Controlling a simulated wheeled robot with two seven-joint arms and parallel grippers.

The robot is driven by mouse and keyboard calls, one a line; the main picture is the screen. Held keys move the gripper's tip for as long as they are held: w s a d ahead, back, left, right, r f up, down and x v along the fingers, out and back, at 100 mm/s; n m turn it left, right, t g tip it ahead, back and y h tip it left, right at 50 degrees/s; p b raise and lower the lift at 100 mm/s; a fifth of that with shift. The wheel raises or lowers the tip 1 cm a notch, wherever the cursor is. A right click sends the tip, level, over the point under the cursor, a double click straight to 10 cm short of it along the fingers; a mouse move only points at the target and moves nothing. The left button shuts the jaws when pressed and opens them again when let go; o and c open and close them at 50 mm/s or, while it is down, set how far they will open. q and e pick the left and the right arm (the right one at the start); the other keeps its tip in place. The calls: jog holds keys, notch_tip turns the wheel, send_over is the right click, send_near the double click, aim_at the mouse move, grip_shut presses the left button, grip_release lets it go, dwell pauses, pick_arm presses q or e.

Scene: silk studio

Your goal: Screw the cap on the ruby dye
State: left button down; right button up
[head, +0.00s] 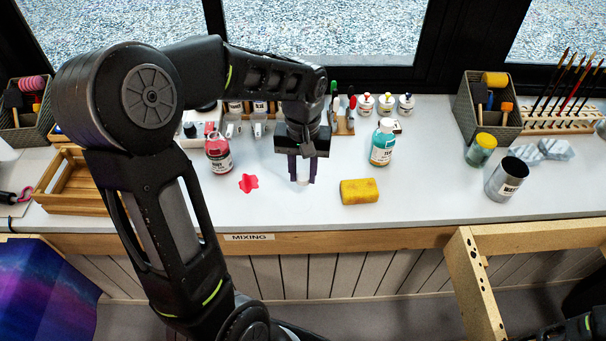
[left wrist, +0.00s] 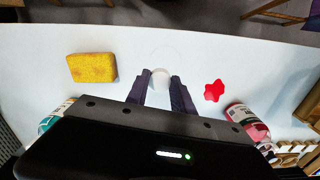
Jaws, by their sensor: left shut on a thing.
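The ruby dye bottle (head: 218,154) stands upright on the white worktop, left of my left gripper. Its top looks red, with no white cap on it; it also shows at the right in the left wrist view (left wrist: 248,122). My left gripper (head: 302,176) points down and is shut on a small white cap (left wrist: 160,77), which shows between its fingertips. In the head view the cap (head: 303,173) is partly covered by the fingers. The gripper is right of the bottle and apart from it.
A red spill (head: 248,183) lies between the bottle and my left gripper. A yellow sponge (head: 359,191) and a teal bottle (head: 382,143) are to the right. A wooden tray (head: 70,202) is left, a metal can (head: 506,180) far right. The front middle worktop is clear.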

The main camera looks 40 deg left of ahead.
pick_arm(q)
notch_tip(320, 180, up, 2)
jog(key=shift+r+p, duration=0.1)
jog(key=shift+p, duration=0.25)
dwell(0.4)
jog(key=w+d+m, duration=0.2)
jog(key=w+d, duration=0.1)
jog(key=d, duration=0.1)
jog(key=w+d+m, duration=0.1)
jog(key=w+d, duration=0.2)
jog(key=d, duration=0.1)
jog(key=w+d+f+m, duration=0.1)
jog(key=w+d+m, duration=0.1)
jog(key=w+d, duration=0.2)
jog(key=shift+w+d+m, duration=0.1)
jog(key=shift+d+m, duration=0.2)
